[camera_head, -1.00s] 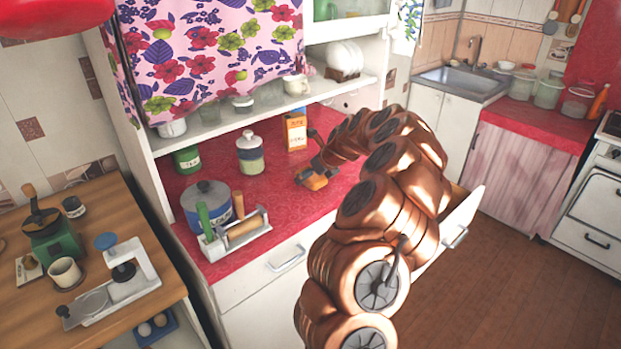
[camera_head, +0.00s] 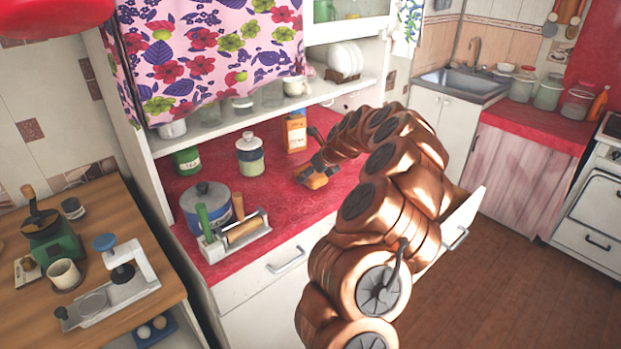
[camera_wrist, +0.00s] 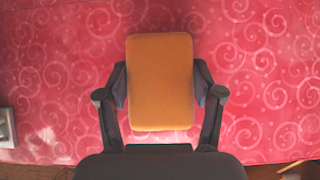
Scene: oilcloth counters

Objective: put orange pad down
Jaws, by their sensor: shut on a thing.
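The orange pad (camera_wrist: 160,80) is a rounded rectangle held between the two fingers of my gripper (camera_wrist: 160,90) in the wrist view. The fingers press on its left and right sides. In the head view the orange pad (camera_head: 317,181) shows small at the end of my gripper (camera_head: 310,174), over the red oilcloth counter (camera_head: 300,215). It is very low over the cloth; I cannot tell whether it touches.
A blue pot (camera_head: 207,206) and a utensil rack (camera_head: 237,234) stand left of the gripper. A lidded jar (camera_head: 250,160) and an orange carton (camera_head: 294,133) stand behind. Bare red cloth lies around the pad. A drawer (camera_head: 455,232) is open at right.

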